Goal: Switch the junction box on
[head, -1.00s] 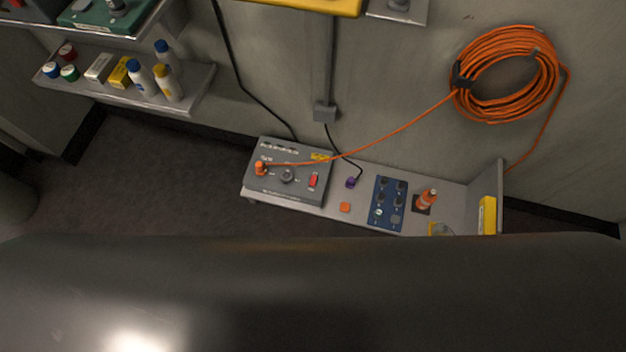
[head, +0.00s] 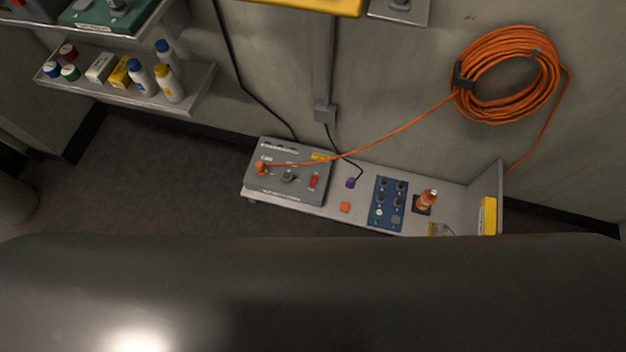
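The junction box (head: 274,191), a grey box, sits at the left end of a low grey shelf in the head view. An orange plug (head: 261,168) stands in its left side, with an orange cable running from it. A dark round knob (head: 288,176) is in the middle of its top. A red switch (head: 313,182) is at its right; I cannot tell its position. Neither of my grippers is in view.
A coiled orange cable (head: 507,47) hangs on the wall. Bottles and boxes stand on the left shelf (head: 190,98).

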